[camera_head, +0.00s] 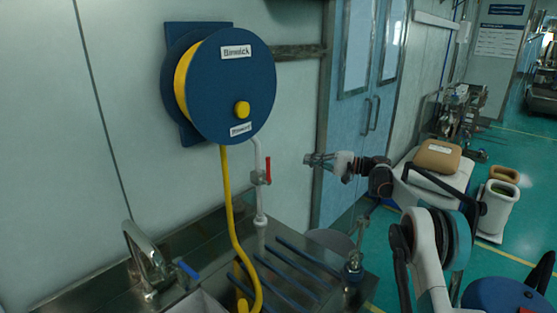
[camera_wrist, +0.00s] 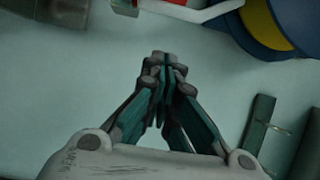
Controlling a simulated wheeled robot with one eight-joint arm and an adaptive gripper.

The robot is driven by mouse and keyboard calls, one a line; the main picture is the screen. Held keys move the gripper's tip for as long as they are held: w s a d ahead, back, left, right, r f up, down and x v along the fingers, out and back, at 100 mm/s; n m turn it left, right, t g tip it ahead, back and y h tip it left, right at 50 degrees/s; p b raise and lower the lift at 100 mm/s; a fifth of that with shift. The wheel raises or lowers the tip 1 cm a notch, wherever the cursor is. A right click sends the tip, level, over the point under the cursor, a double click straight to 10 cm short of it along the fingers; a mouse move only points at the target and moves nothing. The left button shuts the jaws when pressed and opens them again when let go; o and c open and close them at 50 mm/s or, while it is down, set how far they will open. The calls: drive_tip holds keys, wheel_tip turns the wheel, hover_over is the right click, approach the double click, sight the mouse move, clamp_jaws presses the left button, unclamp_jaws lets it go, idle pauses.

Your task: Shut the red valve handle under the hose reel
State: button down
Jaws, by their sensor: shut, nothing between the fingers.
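The red valve handle (camera_head: 268,170) sits upright on the white pipe (camera_head: 260,200) under the blue hose reel (camera_head: 240,70). The handle lies roughly along the pipe, on its right side. My gripper (camera_head: 308,159) is to the right of the handle, apart from it, with its fingers pointing left. In the wrist view, my gripper (camera_wrist: 163,58) has its fingertips together with nothing between them. A bit of the red handle (camera_wrist: 178,2) shows at the top edge there, beyond the fingertips, with most of it cut off. The reel's blue and yellow rim (camera_wrist: 262,22) is at the upper right.
A steel sink counter (camera_head: 195,230) stands below, with a tap (camera_head: 142,255) and blue bars (camera_head: 290,270). A yellow hose (camera_head: 228,200) hangs left of the pipe. Blue doors (camera_head: 355,120) are behind my gripper. The air between gripper and handle looks clear.

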sight(267, 170)
drive_tip(key=s+a+b, duration=0.1)
drive_tip(key=a+b, duration=0.1)
drive_tip(key=a, duration=0.9)
drive_tip(key=shift+s+a+b, duration=0.2)
drive_tip(key=shift+a+b, duration=0.1)
idle(0.3)
drive_tip(key=shift+r, duration=0.1)
idle(0.4)
drive_tip(key=shift+s+a+r+n, duration=0.1)
drive_tip(key=shift+s+a+n, duration=0.1)
drive_tip(key=shift+n, duration=0.2)
